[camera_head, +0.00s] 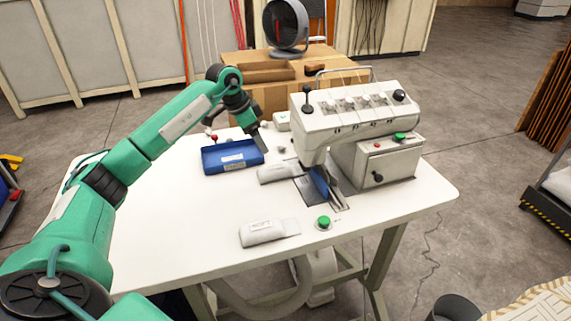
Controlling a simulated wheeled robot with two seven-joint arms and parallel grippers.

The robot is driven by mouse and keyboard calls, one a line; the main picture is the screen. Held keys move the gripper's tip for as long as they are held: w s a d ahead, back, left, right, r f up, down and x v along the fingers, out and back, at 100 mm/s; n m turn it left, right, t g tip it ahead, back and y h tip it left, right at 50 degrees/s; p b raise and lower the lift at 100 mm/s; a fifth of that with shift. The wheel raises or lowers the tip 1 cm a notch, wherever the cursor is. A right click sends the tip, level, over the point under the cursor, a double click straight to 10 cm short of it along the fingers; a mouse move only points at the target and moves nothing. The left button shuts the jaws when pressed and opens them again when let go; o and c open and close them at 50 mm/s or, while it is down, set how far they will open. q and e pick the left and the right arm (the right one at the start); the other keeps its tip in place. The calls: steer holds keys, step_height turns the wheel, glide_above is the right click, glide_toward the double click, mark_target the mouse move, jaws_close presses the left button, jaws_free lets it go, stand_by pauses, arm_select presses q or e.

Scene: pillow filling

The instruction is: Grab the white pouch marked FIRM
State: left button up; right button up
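A white pouch (268,232) lies near the table's front edge; its dark print looks like SOFT, though it is small. A second white pouch (275,173) lies farther back, between the blue tray and the machine; I cannot read any mark on it. My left gripper (261,147) points down by the right end of the tray, behind and left of the second pouch. Its fingers are too small and dark to tell open from shut. My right gripper is not in view.
A blue tray (232,165) sits at the back of the white table (165,235). A white machine (345,115) with a control box (388,163) stands at the right. A green button (323,222) is near the front. The table's left side is clear.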

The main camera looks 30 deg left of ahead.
mark_target(274, 166)
arm_select(q)
steer(key=f, duration=0.2)
steer(key=d+f+p, duration=0.1)
steer(key=shift+w+d+f, duration=0.1)
steer(key=shift+d+f, duration=0.05)
steer(key=shift+f, duration=0.25)
steer(key=x, duration=0.3)
steer(key=shift+w+r, duration=0.1)
steer(key=shift+w, duration=0.05)
steer(key=shift+p+x, duration=0.5)
steer(key=shift+x, duration=0.3)
steer(key=p+x, duration=0.1)
steer(key=x, duration=0.2)
steer(key=shift+d+f, duration=0.1)
steer(key=shift+f, duration=0.3)
steer(key=shift+w+f, duration=0.15)
steer(key=shift+f, duration=0.15)
steer(key=c, duration=1.1)
steer(key=shift+c, duration=0.2)
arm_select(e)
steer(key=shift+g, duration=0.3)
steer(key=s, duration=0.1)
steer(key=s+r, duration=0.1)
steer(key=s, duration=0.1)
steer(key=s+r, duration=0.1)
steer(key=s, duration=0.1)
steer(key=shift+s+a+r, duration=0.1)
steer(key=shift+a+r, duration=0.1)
